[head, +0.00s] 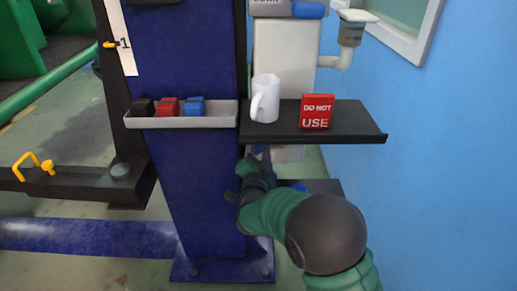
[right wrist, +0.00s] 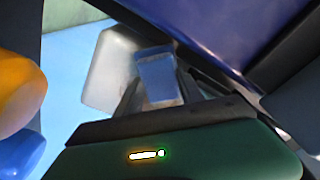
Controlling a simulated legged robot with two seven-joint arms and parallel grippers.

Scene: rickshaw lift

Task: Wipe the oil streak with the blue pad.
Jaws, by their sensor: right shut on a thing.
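My right gripper (head: 258,157) reaches under the black shelf, beside the dark blue lift post (head: 195,185). In the right wrist view the right gripper (right wrist: 160,95) is shut on a blue pad (right wrist: 158,77). The pad shows beyond the fingers, in front of a pale grey surface. I cannot tell whether it touches that surface. In the head view the pad is mostly hidden by the gripper and the shelf. I cannot make out the oil streak in either view. My left gripper is not in view.
A white mug (head: 265,98) and a red "DO NOT USE" box (head: 317,111) stand on the black shelf (head: 355,122). A grey tray (head: 180,122) holds black, red and blue blocks. An orange thing (right wrist: 18,88) and a blue thing (right wrist: 20,155) are near the wrist.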

